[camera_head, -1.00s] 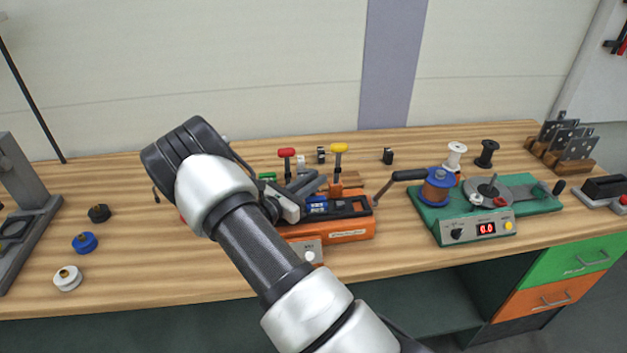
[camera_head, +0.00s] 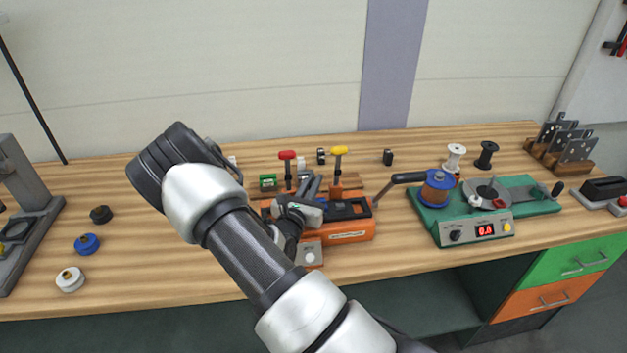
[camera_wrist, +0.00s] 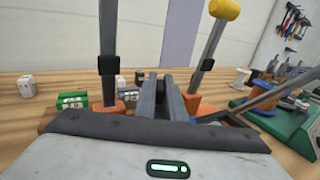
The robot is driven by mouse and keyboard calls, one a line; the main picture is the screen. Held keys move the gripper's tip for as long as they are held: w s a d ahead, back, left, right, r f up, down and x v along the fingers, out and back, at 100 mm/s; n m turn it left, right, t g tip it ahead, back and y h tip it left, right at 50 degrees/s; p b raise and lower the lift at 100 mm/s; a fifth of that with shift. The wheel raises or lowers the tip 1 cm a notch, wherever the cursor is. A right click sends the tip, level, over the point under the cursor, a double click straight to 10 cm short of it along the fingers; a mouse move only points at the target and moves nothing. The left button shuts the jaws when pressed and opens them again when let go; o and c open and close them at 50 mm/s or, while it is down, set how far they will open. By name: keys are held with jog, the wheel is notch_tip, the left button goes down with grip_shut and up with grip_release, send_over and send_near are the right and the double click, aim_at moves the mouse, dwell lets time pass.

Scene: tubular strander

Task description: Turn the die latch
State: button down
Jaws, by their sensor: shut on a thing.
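The orange machine (camera_head: 350,232) with a dark top stands at mid bench. A red-knobbed lever (camera_head: 287,156) and a yellow-knobbed lever (camera_head: 339,151) rise at its back. My gripper (camera_head: 314,184) reaches in over its left part from the front. In the wrist view its grey fingers (camera_wrist: 164,88) point between the two lever posts, close together. A small dark piece shows at their tips; I take it for the die latch, mostly hidden by the fingers. The jaws are shut on it. How far it is turned cannot be told.
A green unit (camera_head: 475,222) with a copper-wound spool (camera_head: 438,187) and a red display stands right. A dark-handled crank (camera_head: 408,177) reaches between the machines. A green block (camera_head: 268,181) sits left of the red lever. Black, blue (camera_head: 87,244) and white (camera_head: 69,279) round pieces lie left.

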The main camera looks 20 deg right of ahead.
jog(key=n+t+y+p, duration=0.2)
jog(key=n+t+y, duration=0.1)
jog(key=y, duration=0.1)
jog(key=shift+r, duration=0.1)
jog(key=shift+n+t+y+p, duration=0.7)
jog(key=shift+n+y, duration=0.5)
jog(key=shift+y, duration=0.5)
jog(key=shift+a+y, duration=0.1)
jog(key=shift+y, duration=0.2)
jog(key=c, duration=2.1)
grip_release()
